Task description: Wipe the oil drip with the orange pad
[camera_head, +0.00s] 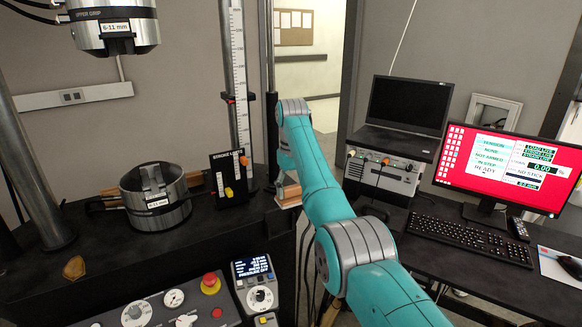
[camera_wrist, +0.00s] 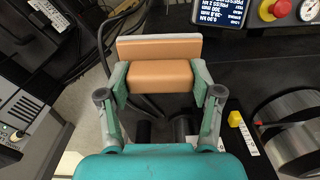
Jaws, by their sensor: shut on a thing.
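The orange pad (camera_wrist: 158,76) is a block with a wider orange plate and a pale edge. My gripper (camera_wrist: 160,88) is shut on it, with one finger at each end of the block. In the head view the pad (camera_head: 290,191) shows partly beside my teal arm, off the right end of the black machine bed; most of my gripper is hidden behind the arm there. A small amber-brown patch (camera_head: 75,267), which looks like the oil drip, lies on the front left of the bed, well apart from the pad.
A metal cylindrical grip (camera_head: 156,200) stands on the black bed (camera_head: 110,250) between the patch and my gripper. A black stroke-limit panel (camera_head: 229,177) and steel column stand near the pad. A control panel with a red button (camera_head: 210,283) fronts the bed. A desk with monitor (camera_head: 505,170) is right.

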